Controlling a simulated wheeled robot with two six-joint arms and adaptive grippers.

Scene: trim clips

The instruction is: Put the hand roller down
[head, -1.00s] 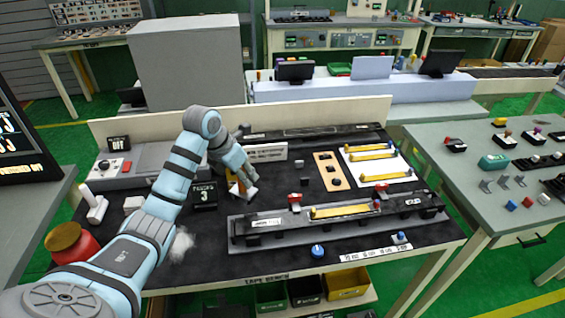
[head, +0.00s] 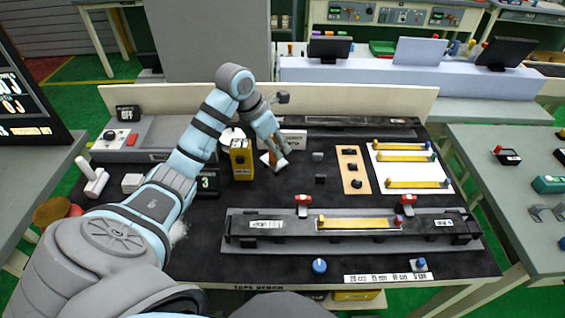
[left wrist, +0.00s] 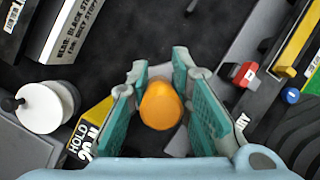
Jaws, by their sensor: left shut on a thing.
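My left gripper (head: 276,158) is over the back left-middle of the dark bench top (head: 330,165), just right of a yellow block (head: 241,160). In the left wrist view its two teal-padded fingers (left wrist: 161,105) are shut on a rounded orange piece (left wrist: 161,106), which I take to be the hand roller's handle. The rest of the roller is hidden below it. I cannot tell whether it touches the bench. My right gripper is not in view.
A long grey fixture (head: 450,240) with red clamps lies along the front. A wooden plate (head: 354,170) and a white sheet (head: 405,160) with yellow strips lie right of the gripper. A white spool (left wrist: 42,107) is near the yellow block. Dark bench shows around the gripper.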

